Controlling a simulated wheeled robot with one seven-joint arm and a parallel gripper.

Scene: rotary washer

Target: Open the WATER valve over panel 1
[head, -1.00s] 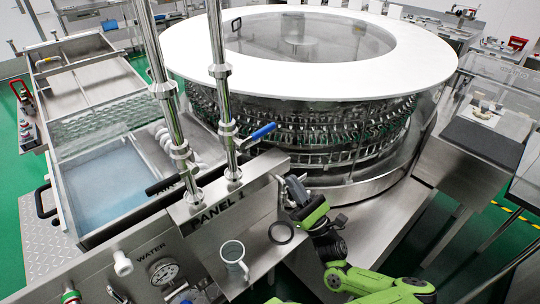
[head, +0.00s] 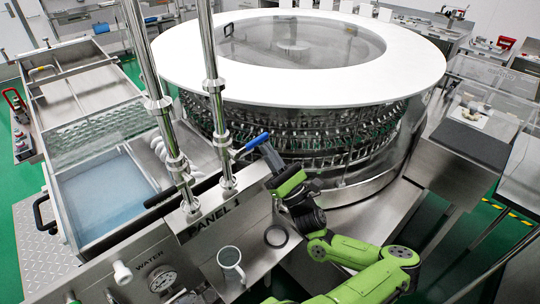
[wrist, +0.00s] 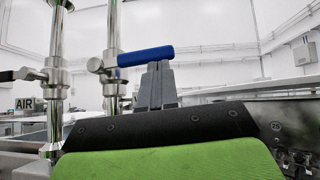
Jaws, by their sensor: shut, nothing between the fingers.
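The valve with the blue lever (head: 254,143) sits on the right-hand steel pipe (head: 214,100) above the PANEL 1 plate (head: 213,214). The lever sticks out to the right, across the upright pipe. In the wrist view the blue lever (wrist: 146,56) lies nearly level. My gripper (head: 266,150) is shut and empty, close by the lever's outer end. In the wrist view its fingertips (wrist: 158,66) point up just under the lever's right half; I cannot tell whether they touch. No WATER label shows beside this lever.
The round washer (head: 300,125) stands behind my gripper.

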